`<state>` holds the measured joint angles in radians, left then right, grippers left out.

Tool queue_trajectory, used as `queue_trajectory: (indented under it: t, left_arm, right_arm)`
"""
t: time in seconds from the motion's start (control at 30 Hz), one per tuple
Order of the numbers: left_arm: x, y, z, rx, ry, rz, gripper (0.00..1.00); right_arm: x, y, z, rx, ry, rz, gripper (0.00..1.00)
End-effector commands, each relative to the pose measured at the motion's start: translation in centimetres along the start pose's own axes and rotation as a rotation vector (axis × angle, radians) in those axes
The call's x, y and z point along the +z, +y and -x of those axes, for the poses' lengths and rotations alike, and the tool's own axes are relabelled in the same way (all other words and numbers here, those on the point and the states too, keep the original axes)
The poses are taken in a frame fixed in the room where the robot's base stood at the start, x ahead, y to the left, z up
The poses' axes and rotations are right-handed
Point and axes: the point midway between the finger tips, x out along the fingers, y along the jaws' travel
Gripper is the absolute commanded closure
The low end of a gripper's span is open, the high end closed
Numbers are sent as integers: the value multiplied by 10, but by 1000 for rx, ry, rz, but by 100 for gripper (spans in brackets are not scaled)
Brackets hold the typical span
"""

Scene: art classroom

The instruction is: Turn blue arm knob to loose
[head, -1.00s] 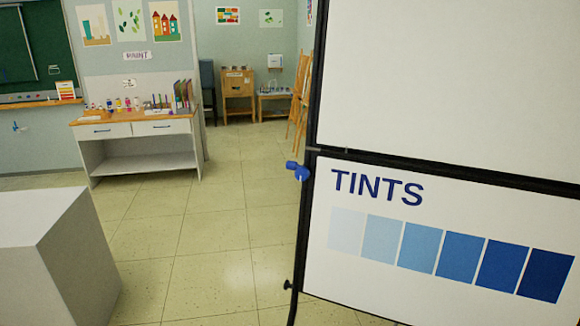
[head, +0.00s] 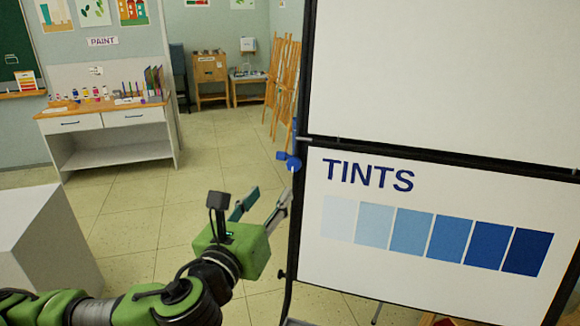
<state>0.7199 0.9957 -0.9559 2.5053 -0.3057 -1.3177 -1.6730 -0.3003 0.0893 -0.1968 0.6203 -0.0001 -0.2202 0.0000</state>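The blue arm knob (head: 288,160) is on the left edge of the dark-framed board, level with the join between its two panels. A narrow blue strip shows just above it along the frame. My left gripper (head: 271,190), on a green arm from the lower left, is below and slightly left of the knob in the picture. Its two fingers are apart with nothing between them. I cannot tell how far in depth they are from the knob; no contact shows. My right gripper is not in view. I cannot read whether the knob is tight or loose.
The board (head: 430,240) with the TINTS panel fills the right side. A white block (head: 40,240) stands at the lower left. A paint table (head: 115,150) and easels (head: 283,85) are farther back. Open tiled floor lies between them.

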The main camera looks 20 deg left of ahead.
Motion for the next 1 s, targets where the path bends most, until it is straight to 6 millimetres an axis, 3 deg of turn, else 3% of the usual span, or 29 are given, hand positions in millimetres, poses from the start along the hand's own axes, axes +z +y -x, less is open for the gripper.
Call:
queue_trajectory:
  t: [0.27, 0.33, 0.7, 1.0]
  left_arm:
    - [-5, 1, -28, 0, -5, 2, 60]
    - [3, 0, -43, 3, 0, 1, 60]
    - [2, 0, -110, 2, 1, 3, 60]
    - [0, 0, -135, 1, 1, 3, 60]
  right_arm:
    - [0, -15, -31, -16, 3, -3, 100]
    - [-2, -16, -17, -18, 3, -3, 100]
    - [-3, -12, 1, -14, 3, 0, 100]
    - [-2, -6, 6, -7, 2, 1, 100]
